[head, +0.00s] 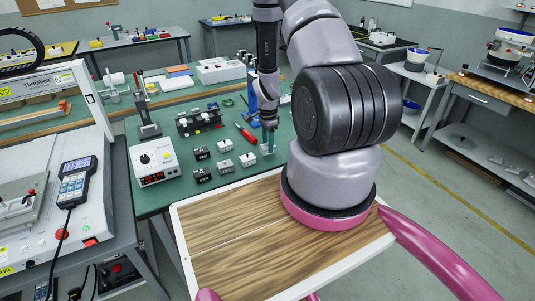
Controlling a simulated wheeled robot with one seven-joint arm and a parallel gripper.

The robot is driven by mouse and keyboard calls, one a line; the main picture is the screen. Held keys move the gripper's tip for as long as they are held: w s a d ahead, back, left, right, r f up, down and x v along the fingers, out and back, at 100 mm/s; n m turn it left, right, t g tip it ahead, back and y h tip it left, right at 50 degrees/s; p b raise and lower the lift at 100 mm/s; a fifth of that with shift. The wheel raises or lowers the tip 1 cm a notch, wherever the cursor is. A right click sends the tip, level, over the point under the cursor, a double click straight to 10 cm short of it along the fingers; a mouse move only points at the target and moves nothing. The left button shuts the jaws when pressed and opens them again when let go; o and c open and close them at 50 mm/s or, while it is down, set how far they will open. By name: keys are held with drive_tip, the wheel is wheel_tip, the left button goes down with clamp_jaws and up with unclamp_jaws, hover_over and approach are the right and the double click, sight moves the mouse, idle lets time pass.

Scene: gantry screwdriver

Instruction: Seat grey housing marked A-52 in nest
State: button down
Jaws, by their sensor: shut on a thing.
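My gripper (268,140) points down over the front right of the green bench. It is shut on a small pale grey block (267,150), which looks like a grey housing; its marking is too small to read. Other grey housings stand on the bench to its left: one (225,146) at the back, one (226,166) in front and one (248,160) nearest my gripper. I cannot read A-52 on any. The gantry machine at the left edge carries a grey fixture plate (18,200); I cannot make out a nest on it clearly.
Two black housings (202,154) (203,175) stand left of the grey ones. A red screwdriver (245,133) lies behind them. A white control box (156,162) stands at the bench's left. A handheld pendant (75,183) rests on the machine. My wooden-topped base is close in front.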

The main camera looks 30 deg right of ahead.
sight(267, 145)
drive_tip(key=shift+r, duration=2.5)
